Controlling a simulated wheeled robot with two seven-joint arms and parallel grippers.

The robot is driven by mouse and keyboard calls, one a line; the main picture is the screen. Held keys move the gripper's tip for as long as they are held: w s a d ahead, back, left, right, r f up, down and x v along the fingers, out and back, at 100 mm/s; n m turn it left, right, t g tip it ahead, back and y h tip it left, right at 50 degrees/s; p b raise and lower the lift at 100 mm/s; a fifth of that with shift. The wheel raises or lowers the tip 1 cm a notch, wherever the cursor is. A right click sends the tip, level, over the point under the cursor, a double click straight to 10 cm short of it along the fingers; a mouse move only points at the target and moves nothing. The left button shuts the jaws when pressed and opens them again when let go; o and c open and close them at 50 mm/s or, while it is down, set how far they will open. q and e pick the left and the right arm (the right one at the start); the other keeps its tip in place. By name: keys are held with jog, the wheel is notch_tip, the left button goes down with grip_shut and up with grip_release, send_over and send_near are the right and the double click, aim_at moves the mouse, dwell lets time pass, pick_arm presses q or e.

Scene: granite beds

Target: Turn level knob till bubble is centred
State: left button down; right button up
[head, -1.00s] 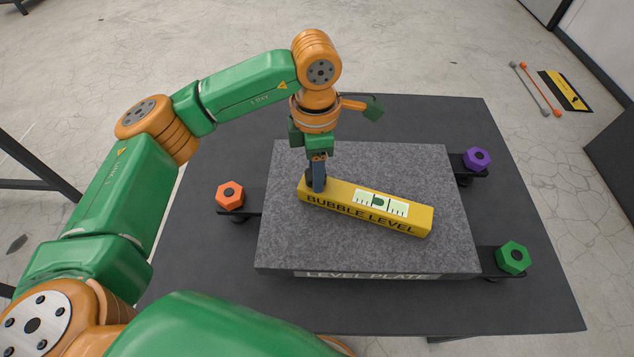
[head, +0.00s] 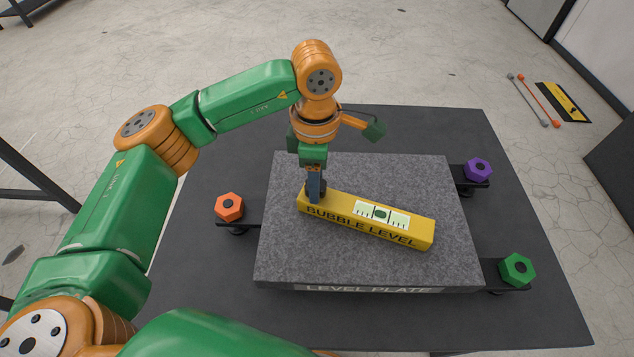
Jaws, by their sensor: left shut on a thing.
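A yellow bubble level (head: 330,213) lies slantwise on the grey granite level plate (head: 350,262). Its vial (head: 381,214) shows a dark green bubble close to the middle marks. My left gripper (head: 315,192) points down and is shut on the left end of the bubble level. Three hexagonal knobs stand on brackets around the plate: an orange knob (head: 229,207) at the left, a purple knob (head: 478,170) at the back right and a green knob (head: 517,269) at the front right. No gripper touches a knob. My right gripper is not in view.
The plate stands on a dark table (head: 215,290) with bare margins around it. On the floor at the right lie a grey rod (head: 528,100), an orange rod (head: 540,101) and a yellow-and-black mat (head: 563,101).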

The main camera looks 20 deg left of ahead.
pick_arm(q)
jog(key=c, duration=0.8)
grip_release()
jog(key=shift+m, duration=0.8)
jog(key=o, duration=0.4)
jog(key=shift+r, duration=0.1)
notch_tip(320, 180, up, 6)
jog(key=p, duration=0.5)
